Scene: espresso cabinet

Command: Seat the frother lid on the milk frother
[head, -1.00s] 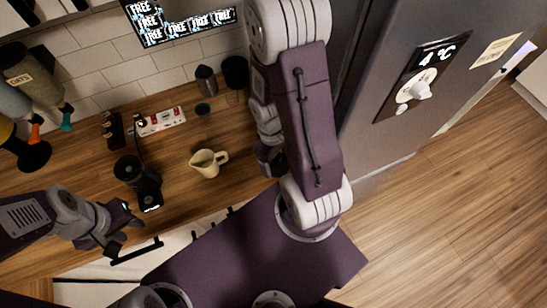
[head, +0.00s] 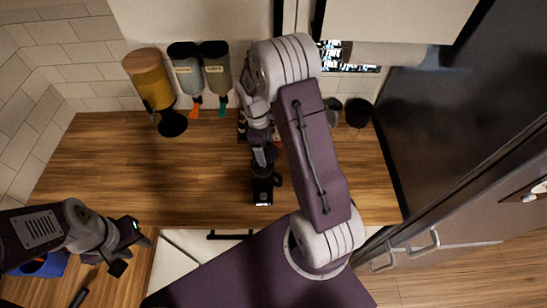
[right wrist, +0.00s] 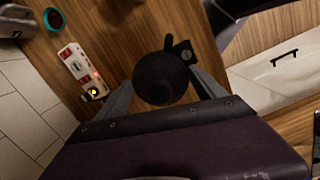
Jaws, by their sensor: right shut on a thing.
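The black milk frother (head: 263,173) stands upright on its small base near the front of the counter in the head view. My right gripper (head: 263,148) points down directly over it. In the right wrist view the fingers of my right gripper (right wrist: 160,82) are shut on a round dark piece, the frother lid (right wrist: 158,88). It covers most of the frother; only the handle (right wrist: 168,44) and base (right wrist: 184,52) show past it. I cannot tell whether the lid touches the rim. My left gripper (head: 131,255) is open and empty, off the counter at the lower left.
A white power strip (right wrist: 80,70) and a teal-ringed disc (right wrist: 53,18) lie on the counter nearby. Dispensers (head: 150,80) hang at the back wall. Dark cups (head: 358,112) stand at the back right. The left half of the counter (head: 130,170) is clear.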

